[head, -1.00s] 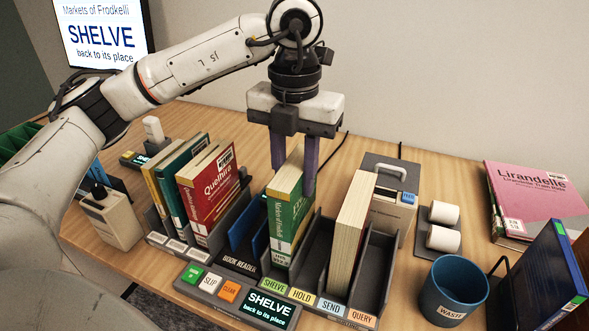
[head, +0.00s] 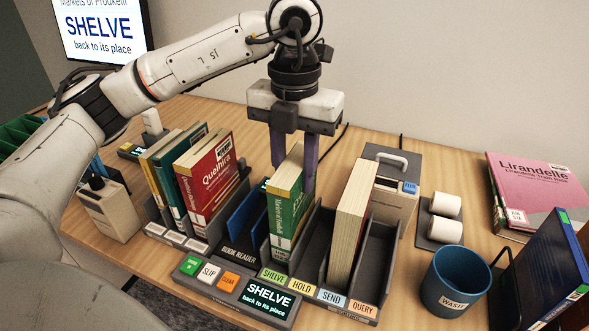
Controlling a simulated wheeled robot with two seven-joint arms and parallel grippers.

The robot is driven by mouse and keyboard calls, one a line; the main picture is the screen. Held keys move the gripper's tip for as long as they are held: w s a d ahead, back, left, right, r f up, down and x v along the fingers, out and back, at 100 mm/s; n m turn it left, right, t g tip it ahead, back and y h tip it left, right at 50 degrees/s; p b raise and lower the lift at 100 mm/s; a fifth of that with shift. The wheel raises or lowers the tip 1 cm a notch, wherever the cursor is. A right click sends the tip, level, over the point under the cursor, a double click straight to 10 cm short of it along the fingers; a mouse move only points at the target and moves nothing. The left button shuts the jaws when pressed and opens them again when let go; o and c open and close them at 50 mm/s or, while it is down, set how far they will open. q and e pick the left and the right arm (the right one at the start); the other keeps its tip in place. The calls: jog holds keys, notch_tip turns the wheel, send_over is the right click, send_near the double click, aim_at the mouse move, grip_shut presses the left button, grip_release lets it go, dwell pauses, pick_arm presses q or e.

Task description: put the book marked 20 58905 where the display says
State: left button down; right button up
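The green and cream book titled Markets of Frodkelli (head: 285,215) stands upright in the slot behind the SHELVE label (head: 272,277). Its number is too small to read. My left gripper (head: 293,178) points down over it, one finger on each side of its upper part. The fingers look close to the covers, but I cannot tell whether they press on them. The small display (head: 268,300) and the wall screen (head: 98,30) both read SHELVE, back to its place. My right gripper is out of view.
HOLD (head: 301,287), SEND (head: 331,297) and QUERY (head: 362,308) labels front the other slots. A cream-paged book (head: 350,225) stands close on the right. The book reader (head: 236,250) and a red book (head: 208,180) are left. A waste bin (head: 455,283) stands right.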

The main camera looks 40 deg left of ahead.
pick_arm(q)
jog(key=shift+f, duration=0.15)
jog(key=c, duration=1.3)
grip_release()
jog(key=shift+o, duration=0.2)
notch_tip(320, 180, up, 10)
jog(key=shift+f+p, duration=0.25)
jog(key=shift+p, duration=0.9)
jog(key=shift+r, duration=0.4)
